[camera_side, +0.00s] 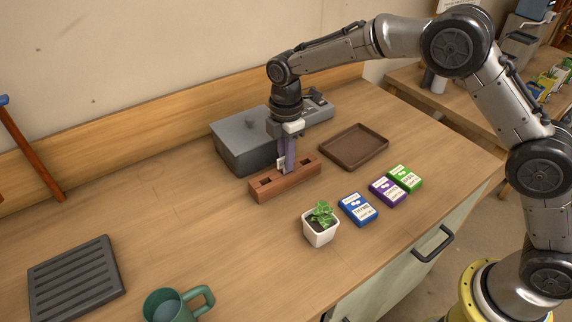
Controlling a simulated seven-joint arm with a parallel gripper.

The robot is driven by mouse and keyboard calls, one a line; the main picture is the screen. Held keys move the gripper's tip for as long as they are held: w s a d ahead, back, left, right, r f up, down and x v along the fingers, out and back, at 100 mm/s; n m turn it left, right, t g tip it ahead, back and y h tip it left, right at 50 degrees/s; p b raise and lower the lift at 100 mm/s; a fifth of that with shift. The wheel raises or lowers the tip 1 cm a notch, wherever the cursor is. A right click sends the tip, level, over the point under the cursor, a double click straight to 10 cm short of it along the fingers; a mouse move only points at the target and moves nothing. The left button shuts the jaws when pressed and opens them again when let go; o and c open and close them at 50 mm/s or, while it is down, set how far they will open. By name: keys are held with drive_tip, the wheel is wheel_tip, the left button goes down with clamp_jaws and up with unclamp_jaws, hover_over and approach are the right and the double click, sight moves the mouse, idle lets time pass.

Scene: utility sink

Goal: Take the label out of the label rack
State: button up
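The label rack appears to be the reddish-brown wooden block (298,187) with slots in its top, standing near the middle of the counter. My gripper (288,165) points down over the rack, its fingertips at or just above the middle of the block. A small white piece, perhaps the label (281,164), shows at the left side of the fingers, right above the rack. The fingers look close together, but the view is too small to tell whether they are closed on it. An empty dark slot shows at the rack's left end.
A grey box (240,146) stands close behind the rack, and an empty brown tray (353,147) lies to its right. A potted plant (320,228) and blue, purple and green packs (357,209) are in front. A ribbed dark mat (75,280) and green mug (170,306) are at left.

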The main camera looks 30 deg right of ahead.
clamp_jaws()
